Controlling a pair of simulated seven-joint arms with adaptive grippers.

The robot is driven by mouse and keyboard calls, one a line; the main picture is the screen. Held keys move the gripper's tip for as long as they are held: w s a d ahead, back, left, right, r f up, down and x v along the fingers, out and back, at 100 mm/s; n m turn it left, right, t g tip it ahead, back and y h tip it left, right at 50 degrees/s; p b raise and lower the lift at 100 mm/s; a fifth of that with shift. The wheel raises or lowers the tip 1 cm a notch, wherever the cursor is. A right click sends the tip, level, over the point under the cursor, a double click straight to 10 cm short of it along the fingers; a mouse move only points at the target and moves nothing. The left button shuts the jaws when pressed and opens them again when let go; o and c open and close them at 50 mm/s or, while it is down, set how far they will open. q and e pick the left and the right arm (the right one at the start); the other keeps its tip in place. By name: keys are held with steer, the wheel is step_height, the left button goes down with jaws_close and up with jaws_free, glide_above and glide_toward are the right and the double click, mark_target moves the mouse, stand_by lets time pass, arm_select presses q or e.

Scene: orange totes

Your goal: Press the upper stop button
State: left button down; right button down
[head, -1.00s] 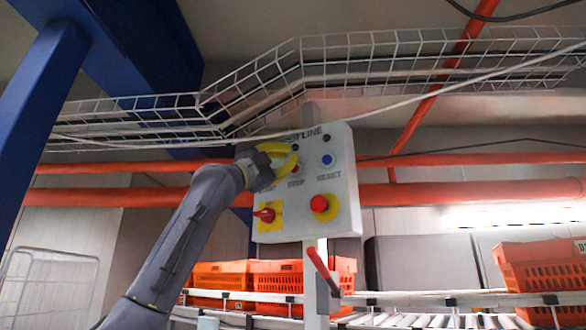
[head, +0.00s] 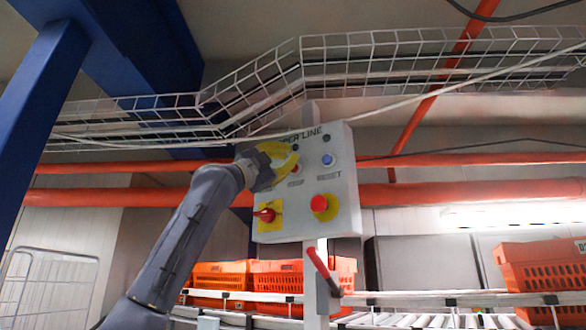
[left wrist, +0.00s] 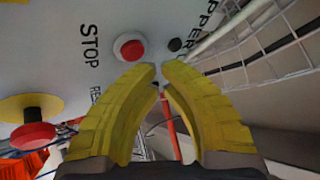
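The grey control panel (head: 345,190) hangs upright on a post. Its upper stop button is a small red button (head: 295,169), partly hidden behind my left gripper (head: 290,160) in the head view. In the left wrist view the red button (left wrist: 131,47) sits in a white ring beside the word STOP. My left gripper's yellow fingertips (left wrist: 159,67) are together or almost so, with nothing between them. They appear just below and right of the button in that view; I cannot tell whether they touch the panel. My right gripper is not in view.
The panel also has a blue reset button (head: 328,161), a red emergency button on yellow (head: 320,204) and a red rotary switch (head: 266,214). A red-handled lever (head: 322,270) is below. A wire cable tray (head: 400,60) runs above; orange totes (head: 300,272) stand behind on a conveyor.

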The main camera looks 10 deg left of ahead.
arm_select(q)
steer(key=shift+w, duration=0.15)
stand_by(0.3)
steer(key=shift+w+d, duration=0.15)
steer(key=shift+w, duration=0.1)
steer(key=shift+w+d, duration=0.15)
steer(key=shift+w, duration=0.3)
stand_by(1.0)
steer(key=shift+s, duration=0.1)
steer(key=shift+s+a, duration=0.3)
steer(key=shift+s, duration=0.45)
steer(key=shift+s+a, duration=0.3)
steer(key=shift+s, duration=0.5)
steer(key=shift+s+a, duration=0.25)
steer(key=shift+s, duration=0.5)
steer(key=shift+s+a, duration=0.3)
steer(key=shift+s, duration=0.5)
